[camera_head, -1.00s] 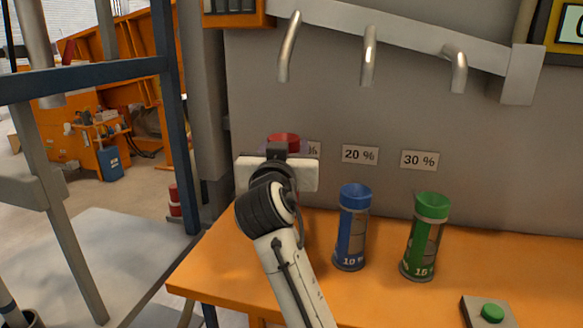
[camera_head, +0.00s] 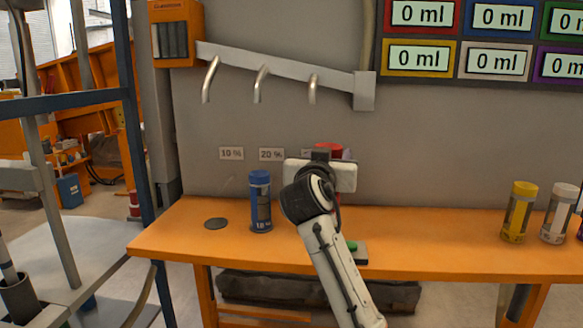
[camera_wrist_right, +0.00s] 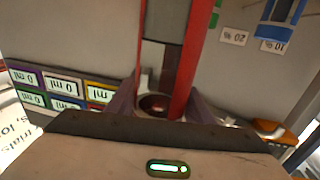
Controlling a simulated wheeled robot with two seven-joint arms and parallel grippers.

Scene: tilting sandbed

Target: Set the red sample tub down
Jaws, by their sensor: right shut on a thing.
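My right gripper (camera_head: 322,160) is shut on the red sample tub (camera_head: 329,149). In the right wrist view the tub (camera_wrist_right: 187,65) shows red sides and a grey middle close in front of the gripper (camera_wrist_right: 160,108). I cannot tell whether its bottom touches anything. The tub is in front of the wall, near the third label and to the right of the blue tub (camera_head: 260,203). My left gripper is not in view.
The orange bench (camera_head: 420,240) has a bare dark disc (camera_head: 215,223) at its left, below the "10 %" label. A green button (camera_head: 352,246) lies partly behind my arm. Yellow (camera_head: 518,212) and white (camera_head: 557,214) tubs stand at the right. Three hooks (camera_head: 259,84) hang above.

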